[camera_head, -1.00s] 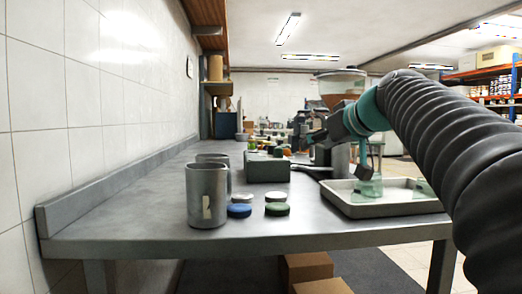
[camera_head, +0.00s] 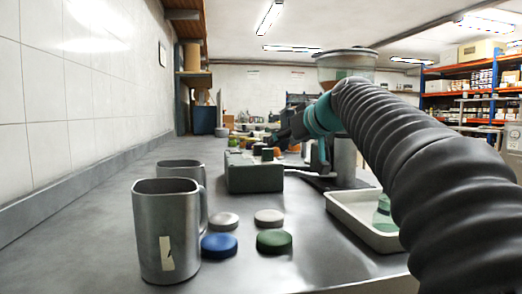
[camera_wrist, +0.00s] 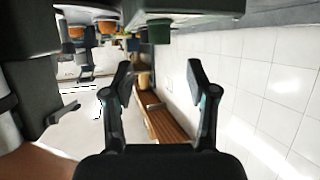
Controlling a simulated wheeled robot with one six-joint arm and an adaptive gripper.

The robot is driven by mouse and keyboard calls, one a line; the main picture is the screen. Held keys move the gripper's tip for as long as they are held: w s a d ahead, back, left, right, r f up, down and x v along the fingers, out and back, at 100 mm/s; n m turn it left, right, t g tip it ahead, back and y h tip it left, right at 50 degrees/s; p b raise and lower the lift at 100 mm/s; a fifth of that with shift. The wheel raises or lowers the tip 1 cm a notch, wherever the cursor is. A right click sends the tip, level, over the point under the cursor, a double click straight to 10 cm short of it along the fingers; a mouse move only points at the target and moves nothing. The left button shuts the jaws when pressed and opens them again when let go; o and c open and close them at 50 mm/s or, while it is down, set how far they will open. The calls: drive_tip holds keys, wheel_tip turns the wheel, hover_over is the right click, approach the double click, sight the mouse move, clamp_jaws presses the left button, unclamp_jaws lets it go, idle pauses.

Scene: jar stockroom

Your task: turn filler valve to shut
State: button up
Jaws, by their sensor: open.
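The filler stands on the bench with a clear hopper (camera_head: 345,66) holding brown contents above a grey column (camera_head: 344,158). My arm covers part of it, and I cannot make out the valve or its handle in the head view. My gripper (camera_wrist: 160,68) is open and empty, with its two dark fingers apart in the wrist view. In the head view it is a dark shape just left of the filler, above the grey block. The wrist picture is upside down. A dark column and a brown rounded part show at its left edge, beside the fingers.
A grey block (camera_head: 254,178) with small lids on top stands left of the filler. Metal mugs (camera_head: 166,230) and several loose lids (camera_head: 274,241) are on the near bench. A pale tray (camera_head: 345,207) sits at right. A tiled wall (camera_head: 75,95) bounds the left.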

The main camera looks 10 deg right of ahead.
sight(270, 149)
drive_tip(key=x, duration=0.9)
clamp_jaws()
drive_tip(key=shift+w+d+f+n+y+b, duration=0.15)
drive_tip(key=shift+n+y+b, duration=0.15)
drive_tip(key=shift+n+y, duration=0.1)
drive_tip(key=shift+n+g+y, duration=0.6)
drive_tip(key=shift+n+y, duration=0.3)
drive_tip(key=shift+y, duration=0.1)
